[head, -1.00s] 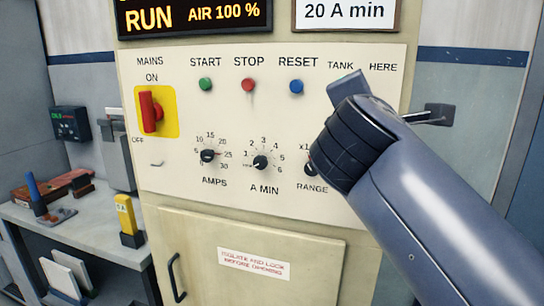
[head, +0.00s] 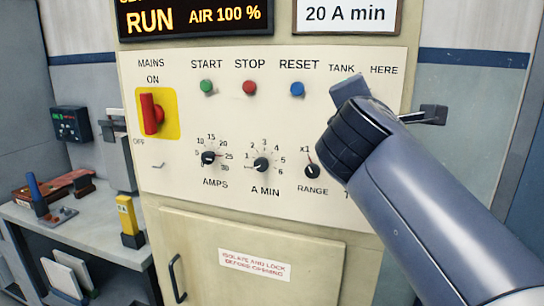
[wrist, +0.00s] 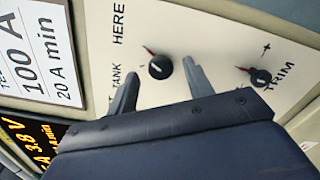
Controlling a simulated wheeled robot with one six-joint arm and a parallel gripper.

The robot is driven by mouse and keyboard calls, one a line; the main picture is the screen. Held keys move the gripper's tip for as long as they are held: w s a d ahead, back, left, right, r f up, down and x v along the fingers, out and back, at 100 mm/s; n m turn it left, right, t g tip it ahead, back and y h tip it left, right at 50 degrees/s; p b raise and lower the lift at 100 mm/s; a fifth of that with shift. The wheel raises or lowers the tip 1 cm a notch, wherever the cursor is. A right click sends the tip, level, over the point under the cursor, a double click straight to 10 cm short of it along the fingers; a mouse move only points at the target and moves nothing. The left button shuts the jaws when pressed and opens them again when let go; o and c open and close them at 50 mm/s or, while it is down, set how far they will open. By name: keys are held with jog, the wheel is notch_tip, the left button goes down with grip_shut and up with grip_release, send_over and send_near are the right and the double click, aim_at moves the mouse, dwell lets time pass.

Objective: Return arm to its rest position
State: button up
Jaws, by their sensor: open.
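My arm reaches in from the lower right in the head view. A grey end part of my gripper (head: 350,88) shows by the TANK label; the rest is hidden behind my wrist. In the wrist view my gripper (wrist: 160,68) has its two fingers spread apart with nothing between them. Beyond the gap is a black knob with a red mark (wrist: 160,67), near the TANK and HERE labels. I cannot tell whether the fingers touch the panel. The cream control panel (head: 225,120) fills the middle of the head view.
A red mains switch (head: 151,114), AMPS knob (head: 209,158), A MIN knob (head: 262,164) and RANGE knob (head: 312,171) are on the panel. A TRIM knob (wrist: 260,77) sits right of the fingers. A bench (head: 90,225) with tools stands left. A cabinet handle (head: 177,278) juts out below.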

jog(key=b+v, duration=0.2)
jog(key=v, duration=0.8)
jog(key=w+d+n+p, duration=0.2)
jog(key=w+n+p, duration=0.7)
jog(key=n+p, duration=0.2)
jog(key=shift+w+d+n+p, duration=0.3)
jog(key=shift+d+n+p, duration=0.1)
jog(key=shift+n, duration=0.2)
dwell(0.4)
